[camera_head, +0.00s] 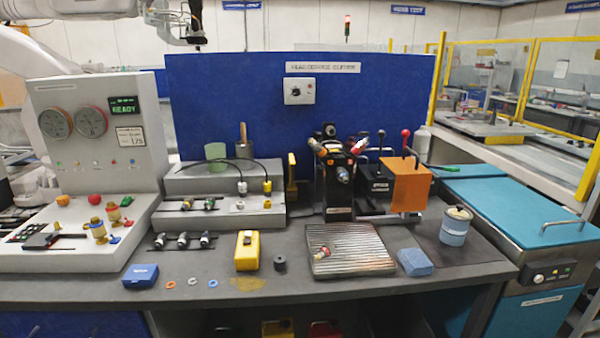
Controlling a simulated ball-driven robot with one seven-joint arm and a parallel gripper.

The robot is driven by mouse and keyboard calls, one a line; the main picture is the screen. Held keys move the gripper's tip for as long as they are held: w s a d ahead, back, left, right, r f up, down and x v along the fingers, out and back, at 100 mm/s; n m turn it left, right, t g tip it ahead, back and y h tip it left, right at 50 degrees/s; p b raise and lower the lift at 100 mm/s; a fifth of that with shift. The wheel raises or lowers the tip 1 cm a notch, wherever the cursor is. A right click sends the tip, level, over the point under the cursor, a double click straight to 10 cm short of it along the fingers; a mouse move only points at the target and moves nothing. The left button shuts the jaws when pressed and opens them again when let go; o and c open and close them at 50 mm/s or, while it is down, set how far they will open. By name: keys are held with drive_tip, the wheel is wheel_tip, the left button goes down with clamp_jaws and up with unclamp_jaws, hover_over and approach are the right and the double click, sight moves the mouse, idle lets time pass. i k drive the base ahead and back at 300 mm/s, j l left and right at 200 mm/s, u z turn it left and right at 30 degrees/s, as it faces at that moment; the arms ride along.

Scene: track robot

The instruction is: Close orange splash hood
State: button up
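The orange splash hood (412,187) is a boxy orange cover at the right of the bench, beside a black machine unit (375,184). A dark handle or bar shows at its top. I cannot tell how far open the hood stands. My gripper (190,38) is at the top left, high above the bench and far from the hood. It is small and dark against the wall, and I cannot tell whether its fingers are open or shut. Nothing is visibly held in it.
A black multi-port fixture (337,180) and a red-knobbed lever (405,140) stand near the hood. In front are a ribbed tray (325,262), a blue block (414,262) and a lidded canister (455,226). A blue panel (225,100) rises behind.

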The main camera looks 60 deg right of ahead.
sight(412, 184)
drive_tip(key=z, duration=1.45)
drive_tip(key=i+l+z, duration=0.1)
drive_tip(key=l+z, duration=0.2)
drive_tip(key=i+l+z, duration=0.15)
drive_tip(key=l+z, duration=0.2)
drive_tip(key=l, duration=0.15)
